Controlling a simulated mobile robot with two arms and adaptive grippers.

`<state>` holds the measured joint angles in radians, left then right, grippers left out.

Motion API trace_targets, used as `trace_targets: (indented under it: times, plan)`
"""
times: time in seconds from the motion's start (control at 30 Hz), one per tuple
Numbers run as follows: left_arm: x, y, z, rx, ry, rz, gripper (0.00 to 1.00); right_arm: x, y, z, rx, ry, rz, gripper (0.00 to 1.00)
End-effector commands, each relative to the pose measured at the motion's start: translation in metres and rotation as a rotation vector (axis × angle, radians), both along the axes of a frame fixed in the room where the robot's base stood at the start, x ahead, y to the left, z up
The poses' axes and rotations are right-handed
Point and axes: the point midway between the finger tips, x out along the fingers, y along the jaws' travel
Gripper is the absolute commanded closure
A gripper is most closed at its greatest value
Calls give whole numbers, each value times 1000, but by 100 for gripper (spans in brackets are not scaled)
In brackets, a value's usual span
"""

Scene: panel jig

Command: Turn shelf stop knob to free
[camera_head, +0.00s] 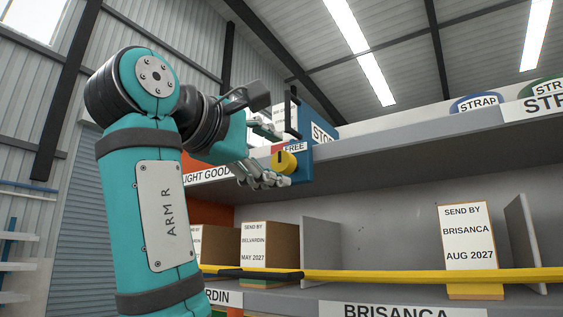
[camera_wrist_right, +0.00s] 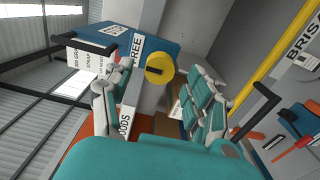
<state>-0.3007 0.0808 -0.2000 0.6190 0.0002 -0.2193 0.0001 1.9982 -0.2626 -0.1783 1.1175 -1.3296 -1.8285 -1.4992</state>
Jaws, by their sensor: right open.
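The shelf stop knob (camera_head: 285,161) is a round yellow knob with a dark mark on its face. It sits on a blue box at the shelf edge, below a FREE label (camera_head: 294,147). In the wrist view the knob (camera_wrist_right: 160,68) lies between the fingers, with the FREE label beside it. My right gripper (camera_head: 283,160) is open, with one finger above the knob and the other below it. In the wrist view, gaps show between both fingers and the knob. My left gripper is not in view.
A yellow bar (camera_head: 400,276) runs along the front of the lower shelf. Behind it stand cartons (camera_head: 268,243) with SEND BY labels and a grey divider (camera_head: 321,250). The upper shelf edge (camera_head: 420,146) runs to the right of the knob.

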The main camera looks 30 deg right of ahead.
Motion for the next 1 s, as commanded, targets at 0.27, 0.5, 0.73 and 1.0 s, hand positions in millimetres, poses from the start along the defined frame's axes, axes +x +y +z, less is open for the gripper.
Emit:
trace_targets:
  times: [0.27,0.5,0.73,1.0]
  plan:
    - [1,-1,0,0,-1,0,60,-13,31,0,-1,0,0,43]
    - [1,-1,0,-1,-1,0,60,-14,34,0,0,0,-1,43]
    - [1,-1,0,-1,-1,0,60,-14,33,0,0,0,0,43]
    - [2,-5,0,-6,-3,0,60,-14,34,0,-1,0,0,43]
